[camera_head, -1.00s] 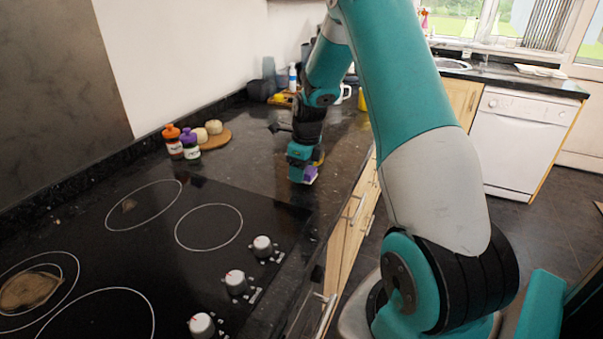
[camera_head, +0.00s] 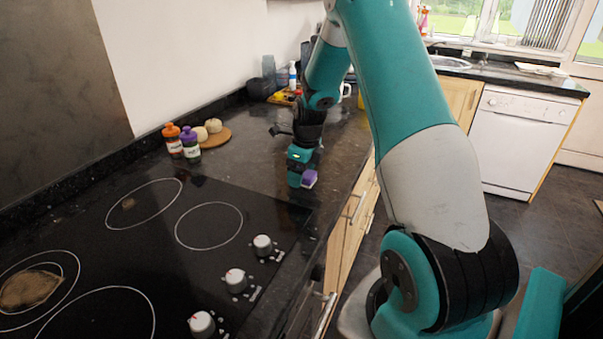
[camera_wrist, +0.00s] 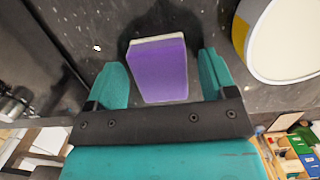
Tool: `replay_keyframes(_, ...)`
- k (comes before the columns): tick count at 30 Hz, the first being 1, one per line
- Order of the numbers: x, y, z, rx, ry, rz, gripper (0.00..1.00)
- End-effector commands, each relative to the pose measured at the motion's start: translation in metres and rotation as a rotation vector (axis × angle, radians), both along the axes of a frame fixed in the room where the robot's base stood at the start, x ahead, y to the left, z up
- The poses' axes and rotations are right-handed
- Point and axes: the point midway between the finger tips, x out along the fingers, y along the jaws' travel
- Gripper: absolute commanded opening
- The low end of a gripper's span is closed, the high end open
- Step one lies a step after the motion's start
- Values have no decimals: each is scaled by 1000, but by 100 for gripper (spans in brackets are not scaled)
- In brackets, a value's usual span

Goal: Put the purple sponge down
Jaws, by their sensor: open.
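The purple sponge (camera_wrist: 160,72), with a pale layer along its far edge, lies between the two fingers of my gripper (camera_wrist: 160,85) in the wrist view. Dark gaps show between the sponge and both fingers, so my gripper is open around it.
A white and yellow round object (camera_wrist: 285,40) stands right of my gripper in the wrist view. The black hob (camera_head: 160,240) with knobs is nearby. The counter between is clear.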

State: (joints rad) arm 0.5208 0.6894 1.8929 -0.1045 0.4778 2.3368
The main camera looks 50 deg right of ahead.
Motion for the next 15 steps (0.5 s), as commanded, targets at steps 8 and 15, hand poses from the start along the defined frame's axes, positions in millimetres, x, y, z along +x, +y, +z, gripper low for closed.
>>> replay_keyframes(8,-6,-3,56,-4,-7,-2,78)
replay_keyframes(15,-11,-5,100,-1,-5,0,78)
